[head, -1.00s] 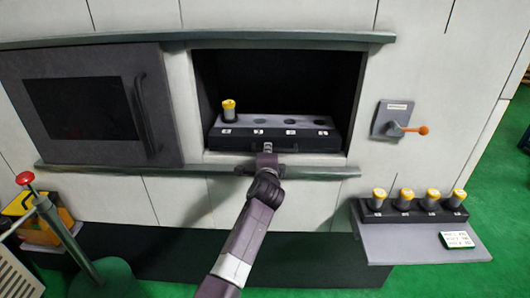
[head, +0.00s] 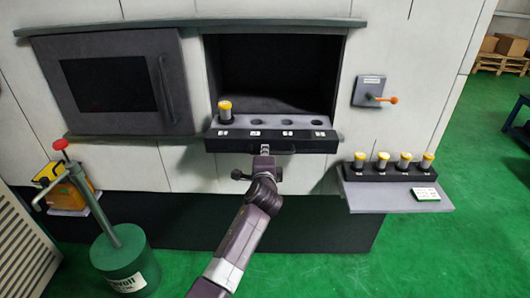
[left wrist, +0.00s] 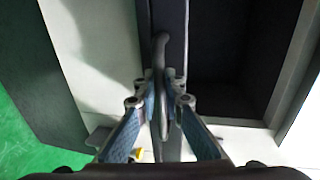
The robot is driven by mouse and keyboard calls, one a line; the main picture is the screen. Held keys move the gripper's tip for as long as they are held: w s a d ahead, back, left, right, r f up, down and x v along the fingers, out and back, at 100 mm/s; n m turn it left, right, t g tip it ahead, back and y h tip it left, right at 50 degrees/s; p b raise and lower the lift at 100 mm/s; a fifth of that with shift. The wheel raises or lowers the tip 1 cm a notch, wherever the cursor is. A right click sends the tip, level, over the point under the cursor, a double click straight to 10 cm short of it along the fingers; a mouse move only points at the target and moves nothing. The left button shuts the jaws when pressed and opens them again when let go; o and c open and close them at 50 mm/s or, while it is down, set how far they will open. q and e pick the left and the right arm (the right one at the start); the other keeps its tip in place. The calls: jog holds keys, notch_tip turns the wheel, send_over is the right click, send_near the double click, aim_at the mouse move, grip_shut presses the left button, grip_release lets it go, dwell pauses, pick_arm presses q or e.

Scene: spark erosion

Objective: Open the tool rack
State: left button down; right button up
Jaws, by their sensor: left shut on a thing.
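The tool rack (head: 230,143) is a dark drawer with numbered labels on its front, slid partly out of the machine's opening (head: 285,72). Its grey top has a row of holes. One yellow-capped tool (head: 225,110) stands in the leftmost hole; the others look empty. My left gripper (head: 265,150) is at the rack's front, shut on the handle (head: 286,152). In the left wrist view the fingers (left wrist: 162,100) close around the dark handle bar (left wrist: 160,55). My right gripper is not in view.
A dark windowed door (head: 115,85) stands slid to the left of the opening. A grey plate with an orange-tipped lever (head: 372,94) is on the right wall. Below it a shelf (head: 385,199) holds several yellow-capped tools.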

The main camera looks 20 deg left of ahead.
pick_arm(q)
jog(key=shift+s, duration=0.15)
jog(key=c, duration=2)
grip_release()
jog(key=shift+c, duration=0.2)
jog(key=shift+s, duration=0.1)
jog(key=v, duration=1.1)
jog(key=shift+s+d, duration=0.2)
jog(key=shift+s, duration=0.1)
